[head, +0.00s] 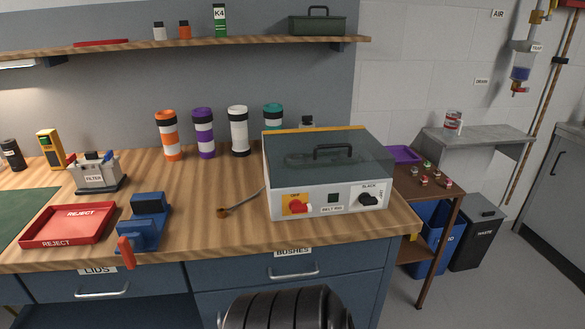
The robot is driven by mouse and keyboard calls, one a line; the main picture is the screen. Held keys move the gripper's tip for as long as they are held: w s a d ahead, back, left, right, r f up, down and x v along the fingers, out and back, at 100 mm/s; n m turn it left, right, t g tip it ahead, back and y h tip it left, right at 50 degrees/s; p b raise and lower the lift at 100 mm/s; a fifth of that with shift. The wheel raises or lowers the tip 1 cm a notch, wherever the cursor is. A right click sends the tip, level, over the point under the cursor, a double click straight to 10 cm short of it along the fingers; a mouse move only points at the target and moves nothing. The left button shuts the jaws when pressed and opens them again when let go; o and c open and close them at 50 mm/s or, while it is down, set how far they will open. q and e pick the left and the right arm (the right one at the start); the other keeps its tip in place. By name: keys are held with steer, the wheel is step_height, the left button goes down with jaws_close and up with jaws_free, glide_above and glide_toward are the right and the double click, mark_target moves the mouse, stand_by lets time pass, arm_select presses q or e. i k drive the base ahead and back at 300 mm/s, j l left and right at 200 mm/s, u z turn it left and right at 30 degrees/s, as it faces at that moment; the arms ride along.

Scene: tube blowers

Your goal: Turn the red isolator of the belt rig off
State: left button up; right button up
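The belt rig (328,188) stands on the right part of the wooden bench, a pale box with a clear dark-tinted lid and a black handle on top. The lid is down. The red isolator (297,208) is a red knob on a yellow plate at the left of the rig's front panel. Its handle looks slanted, but its exact setting is too small to read. A small dark green window (334,197) sits mid-panel, and a black knob (371,199) is at the right, under a "BLACK" label. Neither of my grippers is in view.
A blue clamp-like tool (146,218) with an orange-red handle and a red reject tray (69,225) lie left of the rig. A cable with a brown end (223,212) lies beside it. Several coloured tubes stand behind. Bench in front of the panel is clear.

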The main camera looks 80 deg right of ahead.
mark_target(295, 206)
steer(key=z, duration=2.9)
